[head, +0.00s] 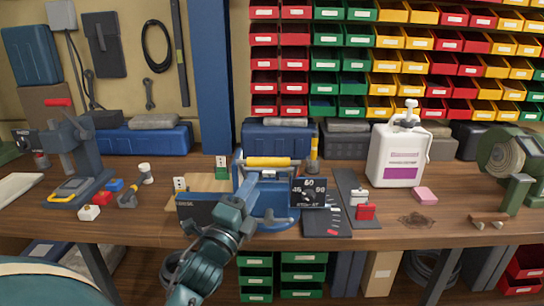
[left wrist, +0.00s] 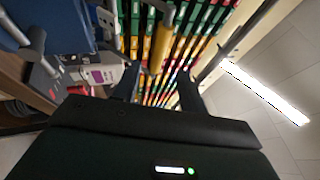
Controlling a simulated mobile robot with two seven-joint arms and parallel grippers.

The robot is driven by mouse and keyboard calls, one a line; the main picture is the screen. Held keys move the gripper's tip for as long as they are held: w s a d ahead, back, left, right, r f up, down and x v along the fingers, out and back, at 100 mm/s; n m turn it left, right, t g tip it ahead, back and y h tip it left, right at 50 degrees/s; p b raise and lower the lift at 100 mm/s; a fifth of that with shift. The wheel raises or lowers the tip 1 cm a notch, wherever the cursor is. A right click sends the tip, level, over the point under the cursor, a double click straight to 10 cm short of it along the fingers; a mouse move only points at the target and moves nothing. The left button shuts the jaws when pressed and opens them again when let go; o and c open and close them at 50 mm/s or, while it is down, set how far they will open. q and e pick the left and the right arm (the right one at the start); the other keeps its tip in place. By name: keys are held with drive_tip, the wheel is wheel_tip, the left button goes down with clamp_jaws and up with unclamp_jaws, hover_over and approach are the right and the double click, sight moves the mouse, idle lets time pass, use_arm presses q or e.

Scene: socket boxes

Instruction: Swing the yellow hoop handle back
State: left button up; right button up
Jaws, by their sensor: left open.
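The yellow hoop handle (head: 268,162) lies crosswise on top of the blue machine (head: 274,208) at the middle of the bench. It also shows as a yellow bar (left wrist: 161,45) in the left wrist view. My left gripper (head: 252,184) is in front of the machine, just below the handle, partly hidden by my own arm. In the left wrist view its two fingers (left wrist: 160,76) are apart and empty, with the yellow bar beyond the tips and roughly between them. Contact with the handle is not visible. My right gripper is not in view.
A black dial plate (head: 309,192) stands at the machine's right. A yellow-handled tool (head: 313,155) is behind it. A white jug (head: 397,154), a pink block (head: 425,195) and a green grinder (head: 508,163) are further right.

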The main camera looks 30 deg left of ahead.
sight(267, 166)
use_arm(q)
drive_tip(key=p+x, duration=0.1)
drive_tip(key=x, duration=1)
drive_tip(key=shift+d+p, duration=0.1)
drive_tip(key=shift+p, duration=0.3)
drive_tip(key=shift+c, duration=0.2)
clamp_jaws()
